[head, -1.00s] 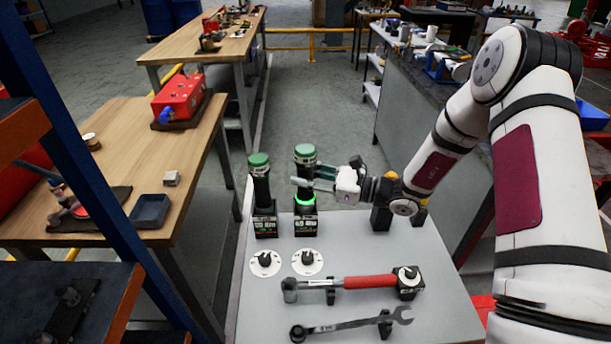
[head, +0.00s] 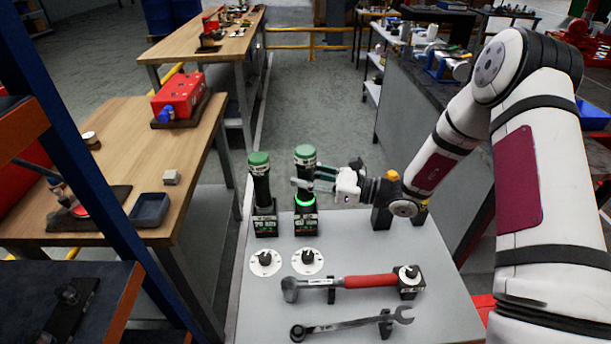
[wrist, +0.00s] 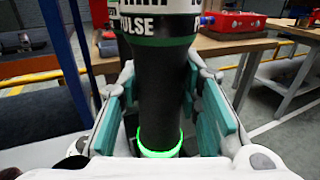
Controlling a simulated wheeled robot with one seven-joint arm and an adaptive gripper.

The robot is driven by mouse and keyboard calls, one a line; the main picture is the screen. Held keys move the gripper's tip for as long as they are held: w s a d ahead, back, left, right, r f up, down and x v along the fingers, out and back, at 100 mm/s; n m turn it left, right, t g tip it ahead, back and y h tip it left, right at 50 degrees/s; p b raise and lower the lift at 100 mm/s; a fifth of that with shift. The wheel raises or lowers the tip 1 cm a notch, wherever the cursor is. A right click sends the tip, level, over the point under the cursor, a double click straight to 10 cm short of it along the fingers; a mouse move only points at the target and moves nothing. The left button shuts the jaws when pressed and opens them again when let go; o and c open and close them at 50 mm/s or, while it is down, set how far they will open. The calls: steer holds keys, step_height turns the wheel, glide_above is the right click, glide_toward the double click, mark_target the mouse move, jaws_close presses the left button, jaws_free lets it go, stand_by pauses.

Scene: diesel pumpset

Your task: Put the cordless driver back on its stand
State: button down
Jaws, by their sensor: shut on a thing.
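A black cordless driver with a green cap (head: 305,153) stands upright on the right-hand of two black stands (head: 305,226). A green ring glows at the foot of its black body. My gripper (head: 306,184) is shut on this driver's body, reaching in from the right. In the wrist view the teal finger pads flank the black body (wrist: 158,92) below a white band reading "PULSE". The glowing ring shows low between the fingers. Whether the driver's foot is fully seated in the stand is hidden in the wrist view.
A similar green-capped driver (head: 261,185) stands close on the left in its own stand. White dials (head: 308,261), a red-handled torque wrench (head: 365,281) and a spanner (head: 350,326) lie in front. Dark blocks (head: 382,218) stand to the right, beneath my wrist.

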steer(key=shift+f, duration=0.55)
steer(key=c, duration=1.1)
jaws_free()
steer(key=shift+f, duration=0.1)
steer(key=shift+d, duration=0.1)
steer(key=v, duration=1.1)
steer(key=shift+s+d, duration=0.2)
steer(key=shift+d, duration=0.15)
